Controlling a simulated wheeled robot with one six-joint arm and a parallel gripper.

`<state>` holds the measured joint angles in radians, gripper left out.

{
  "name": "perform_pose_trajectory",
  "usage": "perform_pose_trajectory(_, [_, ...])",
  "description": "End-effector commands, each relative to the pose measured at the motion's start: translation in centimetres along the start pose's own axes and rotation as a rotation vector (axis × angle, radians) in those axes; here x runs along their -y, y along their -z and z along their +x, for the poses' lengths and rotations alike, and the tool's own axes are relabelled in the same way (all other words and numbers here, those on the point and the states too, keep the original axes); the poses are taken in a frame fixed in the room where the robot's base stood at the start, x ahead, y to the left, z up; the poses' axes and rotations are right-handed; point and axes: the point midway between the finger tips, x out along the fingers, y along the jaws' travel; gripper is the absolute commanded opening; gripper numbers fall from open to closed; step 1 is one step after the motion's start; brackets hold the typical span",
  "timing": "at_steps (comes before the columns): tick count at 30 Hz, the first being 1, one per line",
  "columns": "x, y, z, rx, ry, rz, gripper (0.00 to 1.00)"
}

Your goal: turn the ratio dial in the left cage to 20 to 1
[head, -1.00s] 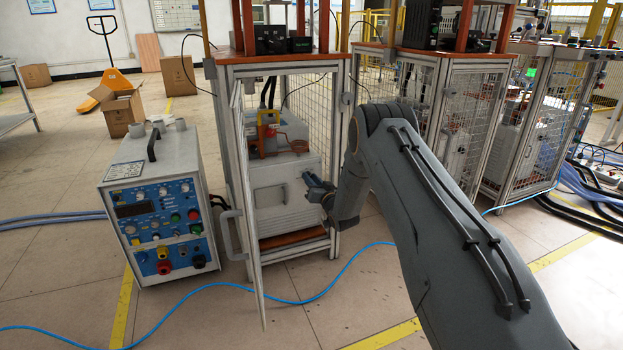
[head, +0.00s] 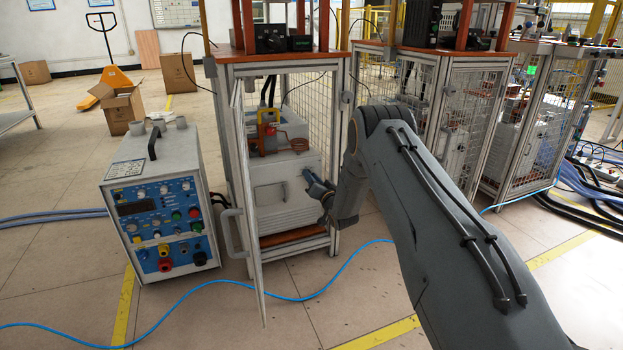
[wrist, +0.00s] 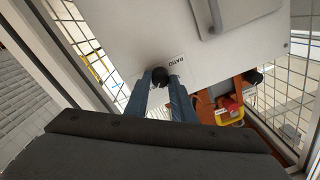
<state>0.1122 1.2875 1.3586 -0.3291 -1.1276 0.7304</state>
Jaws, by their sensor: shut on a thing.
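The left cage (head: 337,150) stands with its mesh door (head: 246,205) open. Inside it is a white heater unit (head: 268,215). The black ratio dial (wrist: 159,76) sits on the unit's white face beside a printed RATIO label (wrist: 178,63). My gripper (wrist: 172,84) has its blue fingers shut on the dial, one on each side. It also shows in the head view (head: 309,178) at the right part of the unit's front. The dial is hidden in the head view. The scale marks are mostly covered by the fingers, so I cannot read the setting.
A grey power unit (head: 160,205) with knobs stands left of the cage. A red and yellow part (head: 268,128) sits on top of the heater unit. More cages (head: 470,130) stand to the right. A blue cable (head: 340,270) crosses the floor in front.

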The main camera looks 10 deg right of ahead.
Motion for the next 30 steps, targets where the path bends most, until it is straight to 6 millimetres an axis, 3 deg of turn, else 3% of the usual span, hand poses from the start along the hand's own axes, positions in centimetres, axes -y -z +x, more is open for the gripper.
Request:
perform_pose_trajectory(1, [-0.1, -0.1, -0.1, 0.001, -0.001, 0.001, 0.27])
perform_pose_trajectory(4, [0.0, -0.1, 0.0, 0.001, -0.001, 0.000, 0.41])
perform_pose_trajectory(14, [0.0, 0.0, -0.3, 0.001, -0.001, 0.000, 0.41])
perform_pose_trajectory(30, [0.0, 0.0, -7.5, 0.002, -0.001, 0.000, 0.41])
